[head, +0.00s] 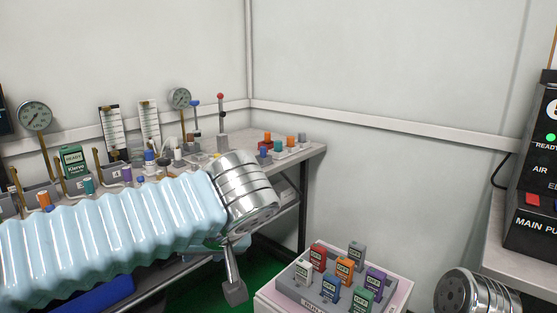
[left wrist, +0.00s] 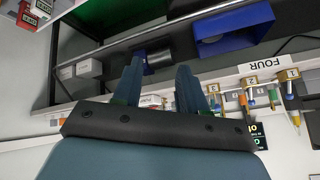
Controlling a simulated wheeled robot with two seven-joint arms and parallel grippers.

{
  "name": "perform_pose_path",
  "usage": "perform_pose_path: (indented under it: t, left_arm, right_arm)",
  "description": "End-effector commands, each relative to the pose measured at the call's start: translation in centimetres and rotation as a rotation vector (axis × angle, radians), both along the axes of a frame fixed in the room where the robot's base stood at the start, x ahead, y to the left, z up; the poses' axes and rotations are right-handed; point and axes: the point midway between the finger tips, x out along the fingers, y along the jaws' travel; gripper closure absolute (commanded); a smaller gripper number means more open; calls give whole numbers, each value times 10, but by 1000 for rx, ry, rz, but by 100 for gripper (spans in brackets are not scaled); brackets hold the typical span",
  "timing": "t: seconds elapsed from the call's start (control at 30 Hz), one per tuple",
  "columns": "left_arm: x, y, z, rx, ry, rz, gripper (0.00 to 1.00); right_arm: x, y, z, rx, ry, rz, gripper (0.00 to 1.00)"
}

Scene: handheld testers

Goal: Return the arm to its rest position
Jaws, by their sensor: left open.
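My left arm (head: 110,235), in a pale blue ribbed sleeve, reaches in from the left in front of the bench. Its silver wrist (head: 245,192) is at the picture's middle, with a grey part of the gripper (head: 234,290) hanging below it. In the left wrist view the left gripper (left wrist: 160,72) has its two dark fingers apart, with nothing held between them. Several coloured handheld testers (head: 318,258) stand in a grey holder on a pale stand, right of the left gripper. A green tester (head: 73,160) stands on the bench at left. The right gripper is not visible.
The bench (head: 312,150) carries gauges (head: 180,98), valves and small coloured blocks (head: 290,140). A black panel box (head: 532,215) stands on a side table at right. Green floor (head: 200,297) shows between bench and stand. A blue bin (left wrist: 235,30) shows in the left wrist view.

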Motion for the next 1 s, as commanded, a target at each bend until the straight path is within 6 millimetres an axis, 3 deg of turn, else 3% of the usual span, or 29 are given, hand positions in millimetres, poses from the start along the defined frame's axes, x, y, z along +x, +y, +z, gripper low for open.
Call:
perform_pose_path:
  t: [0.17,0.3,0.47,0.5,0.6,0.7,0.8,1.0]
  left_arm:
    - [26,-22,-86,-57,202,-170,58]
    - [31,-42,-188,-194,409,-336,58]
    - [5,-60,-309,-456,577,-456,58]
    - [-6,-62,-338,-532,597,-463,58]
    - [-36,-61,-400,-693,596,-433,58]
    - [-65,-48,-446,-768,554,-362,58]
    - [-90,-30,-476,-773,516,-290,58]
    - [-114,-7,-499,-730,476,-226,58]
  right_arm:
    - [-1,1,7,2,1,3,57]
    - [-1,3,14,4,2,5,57]
    - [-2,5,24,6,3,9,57]
    - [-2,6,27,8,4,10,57]
    - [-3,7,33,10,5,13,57]
    - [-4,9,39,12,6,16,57]
    - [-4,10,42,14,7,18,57]
    - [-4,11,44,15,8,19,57]
